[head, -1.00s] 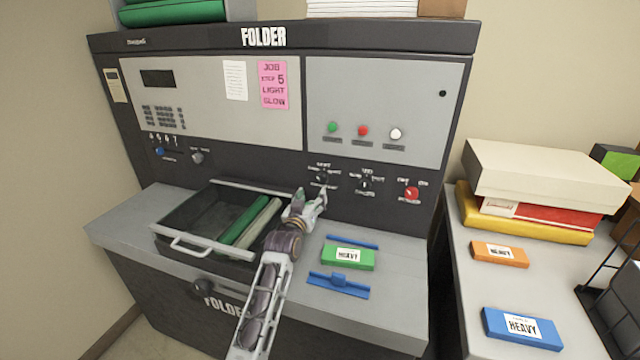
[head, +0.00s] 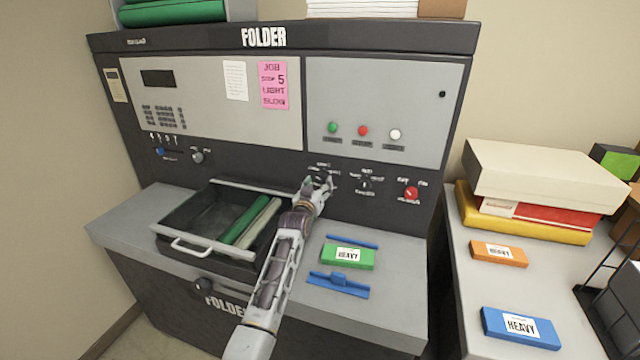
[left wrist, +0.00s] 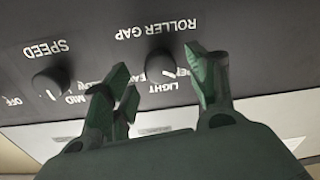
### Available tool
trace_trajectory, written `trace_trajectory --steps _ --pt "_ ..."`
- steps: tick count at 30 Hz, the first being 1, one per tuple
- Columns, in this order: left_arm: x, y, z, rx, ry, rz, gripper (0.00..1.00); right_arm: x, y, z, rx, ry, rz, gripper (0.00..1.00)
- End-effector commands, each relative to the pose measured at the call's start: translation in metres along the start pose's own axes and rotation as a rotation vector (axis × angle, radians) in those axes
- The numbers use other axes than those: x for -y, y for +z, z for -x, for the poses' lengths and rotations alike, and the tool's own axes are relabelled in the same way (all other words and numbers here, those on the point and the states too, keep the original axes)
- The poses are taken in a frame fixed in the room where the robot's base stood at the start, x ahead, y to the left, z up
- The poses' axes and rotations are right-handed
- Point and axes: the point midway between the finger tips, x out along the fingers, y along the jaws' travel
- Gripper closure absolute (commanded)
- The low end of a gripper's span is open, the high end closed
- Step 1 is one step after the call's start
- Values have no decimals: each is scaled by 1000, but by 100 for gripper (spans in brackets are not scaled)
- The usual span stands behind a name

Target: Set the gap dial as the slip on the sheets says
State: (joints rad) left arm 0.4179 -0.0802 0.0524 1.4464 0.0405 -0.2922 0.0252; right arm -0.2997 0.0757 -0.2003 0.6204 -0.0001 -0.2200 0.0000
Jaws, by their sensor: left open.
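The roller gap dial (left wrist: 159,66), a round dark knob, shows upside down in the left wrist view, with LIGHT lettering beside it; its other lettering is partly covered and I cannot read its setting. My left gripper (head: 320,183) is open at the folder's front panel, its fingertips on either side of the dial; contact cannot be told. In the head view the fingers largely hide the dial. A green pack (head: 347,258) with a white slip (head: 348,254) reading HEAVY lies between blue guides on the ledge.
The speed dial (left wrist: 50,83) is beside the gap dial. A red knob (head: 411,194) is farther right. An open tray (head: 205,243) with green and pale rolls is left of my arm. Orange (head: 499,254) and blue (head: 521,328) packs lie on the right table.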

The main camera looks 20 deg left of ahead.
Motion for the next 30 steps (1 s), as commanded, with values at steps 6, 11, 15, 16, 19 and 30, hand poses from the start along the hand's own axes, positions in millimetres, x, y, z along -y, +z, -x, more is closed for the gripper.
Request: trace_trajectory --steps 6,11,15,16,19,30 --pt "0 -1 -13 -1 0 0 42 -1 0 1 0 1 0 60" --pt "0 -1 -17 -1 0 0 42 -2 0 1 1 3 1 60" --pt "0 0 -18 0 0 0 42 -4 1 1 1 5 2 60" --pt "0 0 -18 0 0 0 42 -5 1 1 1 5 2 60" --pt "0 0 -18 0 0 0 42 -6 1 1 2 6 2 60" --pt "0 0 -18 0 0 0 81 -6 2 1 2 7 2 60"
